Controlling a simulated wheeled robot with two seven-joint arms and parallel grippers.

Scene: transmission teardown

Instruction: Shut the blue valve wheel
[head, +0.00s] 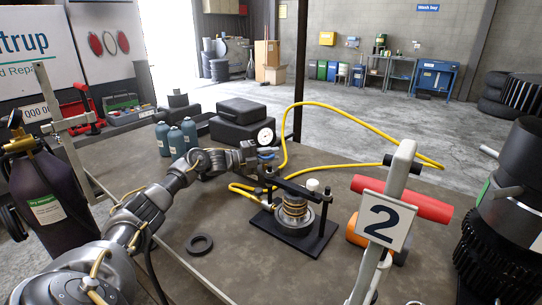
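A small blue part, which looks like the valve wheel (267,153), sits just below a round white-faced gauge (266,136) near the middle of the head view. My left arm reaches in from the lower left, and its gripper (256,157) is right at the left side of the blue part. The fingers are small and partly hidden, so I cannot tell whether they touch or grip it. My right gripper is not in view.
A press fixture with a stacked clutch pack (294,207) stands on the bench (205,275). A yellow hose (352,116) loops behind it. A black ring (199,244) lies at front left.

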